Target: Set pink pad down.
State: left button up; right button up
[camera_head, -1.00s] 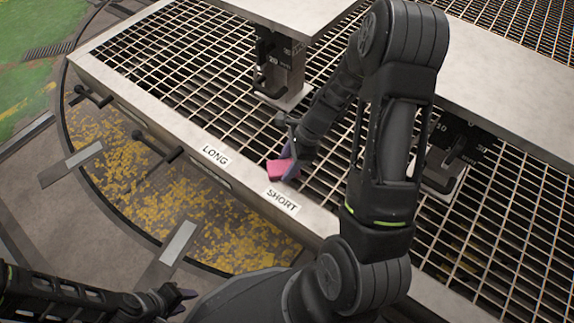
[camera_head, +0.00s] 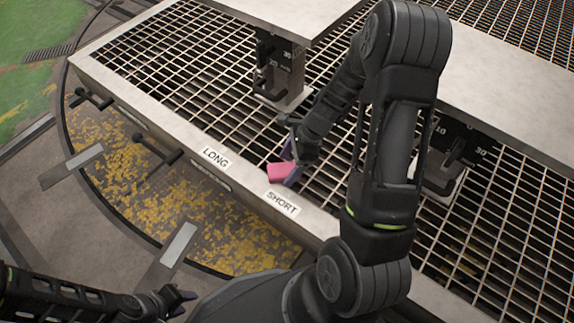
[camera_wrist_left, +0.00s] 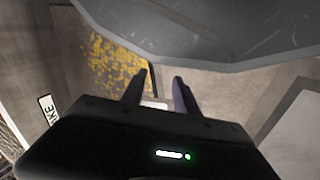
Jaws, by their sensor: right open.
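The pink pad (camera_head: 280,173) is a small block at the inner edge of the light metal rim (camera_head: 238,185), just above the SHORT label (camera_head: 282,203) in the head view. My right gripper (camera_head: 290,163) is open, with its purple fingers on either side of the pad's right end. I cannot tell whether a finger touches the pad. The pad's far end is partly hidden by the fingers. My left gripper (camera_head: 182,299) is low at the left in the head view. In the left wrist view its fingers (camera_wrist_left: 160,92) are apart and nothing shows between them.
The LONG label (camera_head: 215,157) is on the rim to the left. A dark grating (camera_head: 200,80) lies beyond the rim. Dark handles (camera_head: 157,157) stick out in front of the rim.

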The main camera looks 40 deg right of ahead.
pick_arm(q)
jog(key=r+p, duration=0.2)
jog(key=r, duration=0.1)
jog(key=s+d+r+p, duration=0.1)
jog(key=p, duration=0.1)
jog(key=shift+s+d+r, duration=0.1)
jog(key=shift+r, duration=0.15)
pick_arm(e)
jog(key=v, duration=1.1)
jog(key=shift+f, duration=0.1)
